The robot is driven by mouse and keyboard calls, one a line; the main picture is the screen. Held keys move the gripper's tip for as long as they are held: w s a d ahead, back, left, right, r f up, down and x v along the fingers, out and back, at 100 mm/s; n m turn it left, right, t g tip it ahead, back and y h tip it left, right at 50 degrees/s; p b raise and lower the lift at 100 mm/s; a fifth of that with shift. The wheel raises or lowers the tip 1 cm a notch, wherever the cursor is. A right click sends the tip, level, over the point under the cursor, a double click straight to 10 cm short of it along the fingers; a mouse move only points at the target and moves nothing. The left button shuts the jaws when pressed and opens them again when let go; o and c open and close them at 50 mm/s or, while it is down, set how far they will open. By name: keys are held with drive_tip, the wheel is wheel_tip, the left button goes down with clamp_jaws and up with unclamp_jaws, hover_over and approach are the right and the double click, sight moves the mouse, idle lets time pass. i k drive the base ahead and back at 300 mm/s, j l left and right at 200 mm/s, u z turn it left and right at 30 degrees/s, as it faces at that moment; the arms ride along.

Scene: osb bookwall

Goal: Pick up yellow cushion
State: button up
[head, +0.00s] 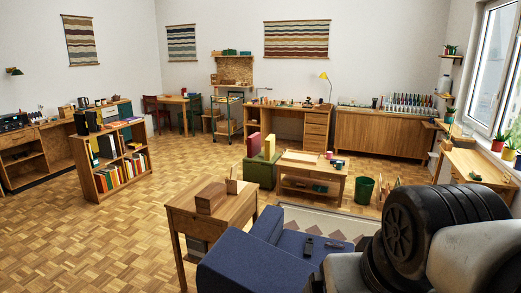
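A yellow upright slab-like thing (270,147), which looks like the yellow cushion, stands on a low green seat (261,174) near the middle of the head view. A dark pink one (254,146) stands close to its left. The yellow one is small at this distance, and its lower part meets the seat top. My arm's black and grey links fill the lower right of the view. My gripper's fingers cannot be made out in this view.
A low wooden table (323,174) stands right of the green seat. A wooden side table (211,215) and a blue sofa (240,268) stand in front. A green bin (364,190) is further right. Parquet floor (120,225) is open at left, beside a low bookcase (113,166).

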sight(269, 142)
drive_tip(key=i+j+u, duration=0.75)
drive_tip(key=u, duration=0.25)
drive_tip(key=i+j+u, duration=0.4)
drive_tip(key=i+u, duration=0.2)
drive_tip(key=u, duration=0.25)
drive_tip(key=i+j+u, duration=0.15)
drive_tip(key=i, duration=0.6)
drive_tip(key=i+j+u, duration=0.1)
drive_tip(key=i, duration=0.65)
drive_tip(key=i+z, duration=0.4)
drive_tip(key=i, duration=0.3)
drive_tip(key=i+j+z, duration=0.1)
drive_tip(key=i+z, duration=0.3)
drive_tip(key=i, duration=0.3)
drive_tip(key=i+z, duration=0.4)
drive_tip(key=i, duration=0.3)
drive_tip(key=i+j+z, duration=0.2)
drive_tip(key=i+z, duration=0.15)
drive_tip(key=i, duration=0.35)
drive_tip(key=i+l+z, duration=0.15)
drive_tip(key=i+z, duration=0.6)
drive_tip(key=i+j+z, duration=0.15)
drive_tip(key=i+z, duration=0.4)
drive_tip(key=i, duration=0.65)
drive_tip(key=i+z, duration=0.2)
drive_tip(key=i, duration=0.65)
